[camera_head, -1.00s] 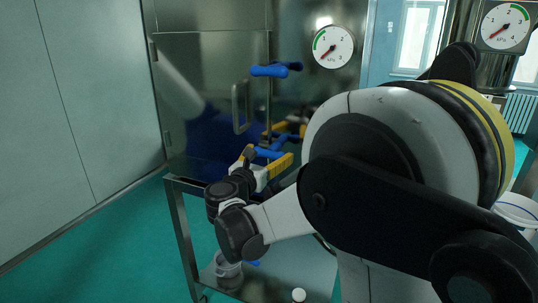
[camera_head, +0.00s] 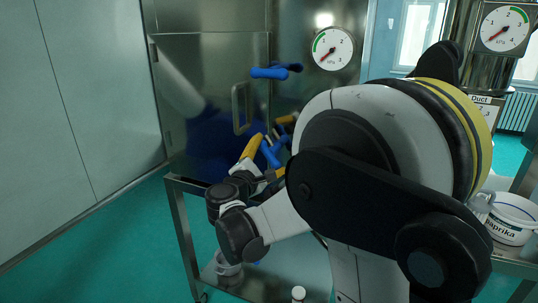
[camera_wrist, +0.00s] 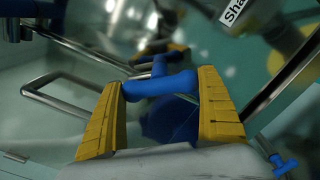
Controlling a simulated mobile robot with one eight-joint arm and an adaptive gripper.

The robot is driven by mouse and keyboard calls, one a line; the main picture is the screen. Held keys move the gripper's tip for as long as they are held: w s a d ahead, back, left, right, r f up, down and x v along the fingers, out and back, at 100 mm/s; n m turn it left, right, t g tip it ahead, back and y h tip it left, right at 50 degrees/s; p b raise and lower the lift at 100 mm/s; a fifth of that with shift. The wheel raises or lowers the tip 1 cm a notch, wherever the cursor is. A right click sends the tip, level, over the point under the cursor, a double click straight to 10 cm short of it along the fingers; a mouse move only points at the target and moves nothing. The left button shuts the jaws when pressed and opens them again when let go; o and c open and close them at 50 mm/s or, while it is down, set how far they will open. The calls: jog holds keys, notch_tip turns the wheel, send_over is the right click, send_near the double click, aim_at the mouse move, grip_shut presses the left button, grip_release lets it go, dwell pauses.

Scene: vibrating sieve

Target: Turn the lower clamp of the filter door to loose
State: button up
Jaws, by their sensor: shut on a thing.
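The lower clamp (camera_head: 272,152) of the filter door is a blue handle at the right edge of the steel door (camera_head: 205,100). My gripper (camera_head: 264,160) has yellow pads and is shut on it. In the wrist view the blue lower clamp (camera_wrist: 160,84) lies between the two yellow fingers (camera_wrist: 162,98). The clamp sits tilted in the head view, partly hidden by my fingers. The upper clamp (camera_head: 275,72), also blue, lies roughly level higher on the door edge.
A steel door handle (camera_head: 240,108) is just left of the clamps. A pressure gauge (camera_head: 332,48) is at upper right. Below is a steel cart (camera_head: 182,235) with a pale container (camera_head: 228,268). A white Paprika tub (camera_head: 512,218) stands at right. My arm covers the middle right.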

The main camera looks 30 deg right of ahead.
jog(key=m, duration=0.3)
jog(key=shift+m, duration=0.4)
jog(key=shift+m+p, duration=0.3)
jog(key=shift+m, duration=1.5)
jog(key=o, duration=1)
jog(key=shift+c, duration=0.2)
jog(key=v, duration=1.2)
